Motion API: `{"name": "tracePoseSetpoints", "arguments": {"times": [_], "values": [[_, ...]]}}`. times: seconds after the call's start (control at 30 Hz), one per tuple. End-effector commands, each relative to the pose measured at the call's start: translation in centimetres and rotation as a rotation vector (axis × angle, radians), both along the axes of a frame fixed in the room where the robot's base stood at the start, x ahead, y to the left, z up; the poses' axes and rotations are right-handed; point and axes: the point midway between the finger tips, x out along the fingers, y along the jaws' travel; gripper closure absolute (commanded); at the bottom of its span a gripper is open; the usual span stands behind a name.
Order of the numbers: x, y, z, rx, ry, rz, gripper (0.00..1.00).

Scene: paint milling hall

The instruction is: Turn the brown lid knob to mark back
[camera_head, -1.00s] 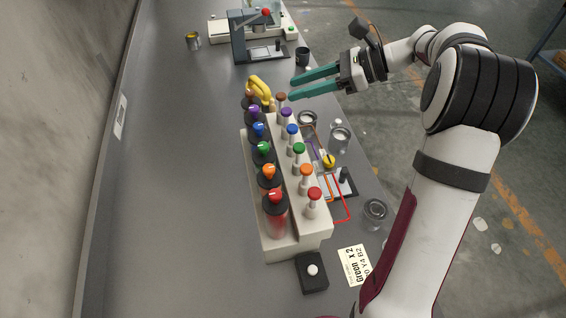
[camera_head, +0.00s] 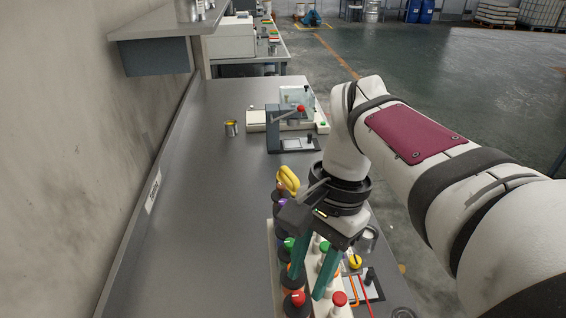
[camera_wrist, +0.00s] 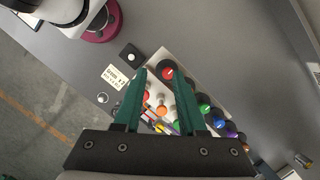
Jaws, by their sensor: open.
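A row of dark canisters with coloured lid knobs stands in a pale rack (camera_head: 275,262). The brown lid knob (camera_head: 281,187) is at the far end, beside a yellow looped handle, and is partly hidden. In the wrist view, the brown lid (camera_wrist: 242,137) is small at the lower right, and its mark is too small to read. My gripper (camera_head: 306,284) is open with green fingers pointing down over the near half of the rack. In the wrist view, the red lid (camera_wrist: 168,73) shows between the fingertips. The gripper is well short of the brown lid.
Red (camera_head: 339,299) and other coloured plungers stand in a second row on the right. A yellow-filled tin (camera_head: 231,128) and a grey press (camera_head: 289,130) stand behind. The bench's left side is clear.

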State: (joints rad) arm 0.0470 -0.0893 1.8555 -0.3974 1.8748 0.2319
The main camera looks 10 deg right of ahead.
Motion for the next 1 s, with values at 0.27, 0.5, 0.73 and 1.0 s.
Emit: {"name": "tracePoseSetpoints", "arguments": {"times": [0.27, 0.5, 0.73, 1.0], "values": [[-0.1, -0.1, 0.0, -0.008, -0.001, 0.007, 0.56], [9.9, -0.3, 3.4, -0.21, -0.072, 0.072, 0.42], [22.3, 4.1, 6.0, -0.472, -0.277, 0.002, 0.42], [25.0, 6.4, 5.9, -0.537, -0.378, -0.076, 0.42]]}}
